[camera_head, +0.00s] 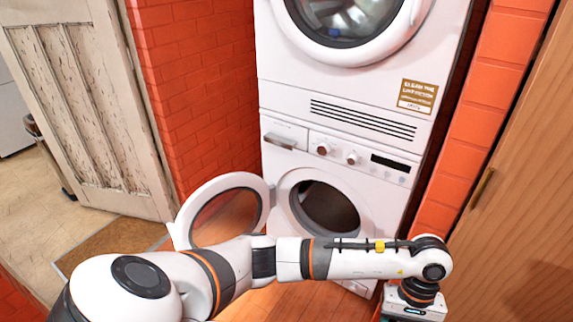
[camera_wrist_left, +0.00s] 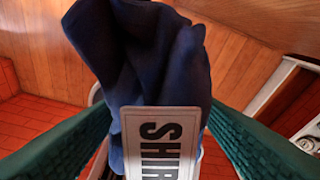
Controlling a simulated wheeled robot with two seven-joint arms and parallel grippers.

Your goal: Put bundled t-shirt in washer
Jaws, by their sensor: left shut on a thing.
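The washer (camera_head: 285,160) is the lower white machine of a stack in the head view. Its round door (camera_head: 188,205) stands open to the left, and the dark drum opening (camera_head: 325,207) is uncovered. My left arm stretches across the front of the washer, low in the picture. In the left wrist view my left gripper (camera_wrist_left: 156,100) is shut on the bundled t-shirt (camera_wrist_left: 135,50), a dark blue folded cloth with a white "SHIR" label, partly cut off. The fingers and shirt are out of the head view. My right gripper is not in view.
A second white machine with a round window (camera_head: 345,15) sits on top of the washer. A red brick wall (camera_head: 195,90) and a worn door (camera_head: 80,110) stand to the left. A wooden panel (camera_head: 515,180) with a handle closes off the right side.

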